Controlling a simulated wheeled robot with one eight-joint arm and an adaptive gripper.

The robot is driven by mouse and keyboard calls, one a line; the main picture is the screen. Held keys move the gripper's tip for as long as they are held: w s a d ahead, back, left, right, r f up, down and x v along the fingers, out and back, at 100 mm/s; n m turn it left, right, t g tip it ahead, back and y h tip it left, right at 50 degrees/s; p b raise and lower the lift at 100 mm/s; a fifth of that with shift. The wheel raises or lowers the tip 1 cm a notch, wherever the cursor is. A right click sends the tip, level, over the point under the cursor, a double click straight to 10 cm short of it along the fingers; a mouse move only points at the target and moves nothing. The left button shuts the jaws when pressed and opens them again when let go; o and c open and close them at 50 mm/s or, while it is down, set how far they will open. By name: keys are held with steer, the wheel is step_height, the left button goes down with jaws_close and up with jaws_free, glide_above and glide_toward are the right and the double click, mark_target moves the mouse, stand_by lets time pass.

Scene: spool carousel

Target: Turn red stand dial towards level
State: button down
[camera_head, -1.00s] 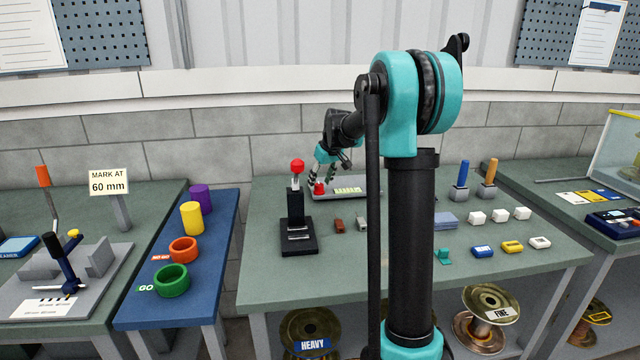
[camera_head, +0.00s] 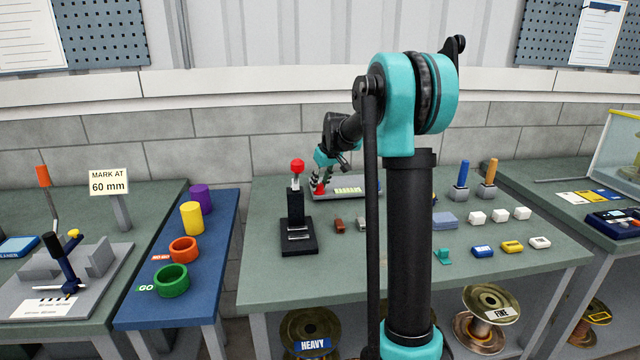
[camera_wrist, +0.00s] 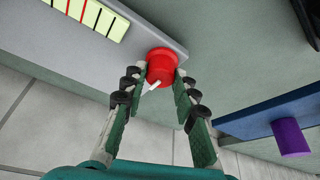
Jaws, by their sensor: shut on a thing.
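The red dial (camera_wrist: 161,66) sits on the grey stand (camera_wrist: 120,45), and a white pointer mark shows on it in the wrist view. My gripper (camera_wrist: 160,82) has its two fingers on either side of the dial, shut on it. The stand's pale yellow scale (camera_wrist: 90,14) with black and red lines lies beside the dial. In the head view my gripper (camera_head: 319,184) is at the stand (camera_head: 368,183) near the back of the middle table. The dial is mostly covered by the fingers there, and its reading is too small to tell.
A black lever post with a red ball (camera_head: 297,166) stands just left in front of the stand. Small brown and grey blocks (camera_head: 340,225) lie in front. A blue bench with coloured rings (camera_head: 171,279) and a purple cylinder (camera_head: 201,198) is at the left.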

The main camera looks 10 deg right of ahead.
steer(key=m+h, duration=0.1)
steer(key=m, duration=0.2)
steer(key=m+h, duration=0.1)
steer(key=m, duration=0.1)
steer(key=shift+a+m+t, duration=0.2)
steer(key=shift+m+t, duration=0.1)
steer(key=shift+m, duration=0.1)
steer(key=m+h, duration=0.1)
steer(key=m, duration=0.2)
steer(key=m+h, duration=0.1)
steer(key=m, duration=0.2)
steer(key=shift+a+g, duration=0.1)
steer(key=shift+g, duration=0.3)
steer(key=shift+m+h, duration=0.3)
steer(key=c, duration=1.2)
jaws_free()
steer(key=v, duration=1.2)
steer(key=shift+w+r, duration=0.1)
